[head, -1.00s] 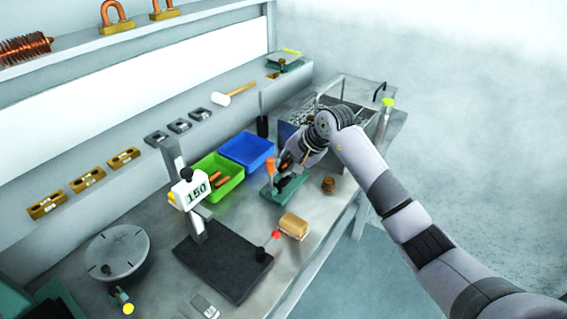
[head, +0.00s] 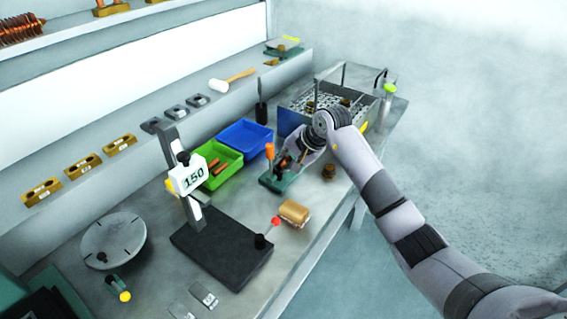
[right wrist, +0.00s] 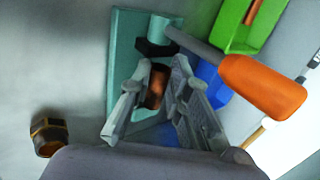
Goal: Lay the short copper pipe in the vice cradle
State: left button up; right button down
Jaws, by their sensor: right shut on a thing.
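The short copper pipe (right wrist: 156,88) is between the two fingers of my right gripper (right wrist: 161,68) in the right wrist view. My right gripper shows in the head view (head: 288,160), pointing down over the vice. The vice has a teal base (head: 269,182), which also shows in the right wrist view (right wrist: 123,50), and an orange handle (head: 269,151). A dark block (right wrist: 154,47) on the base lies just beyond the fingertips. I cannot tell whether the pipe touches the cradle; the gripper hides much of it in the head view. My left gripper is out of view.
A copper fitting (head: 328,172) stands on the bench right of the vice. A green bin (head: 224,170) with copper pieces and a blue bin (head: 244,139) lie to the left. A wire basket (head: 300,102) stands behind. A wood-backed brush (head: 294,211) lies in front.

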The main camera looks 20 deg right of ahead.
jog(key=c, duration=1.4)
grip_release()
jog(key=shift+c, duration=0.2)
jog(key=v, duration=1.2)
jog(key=shift+f, duration=0.1)
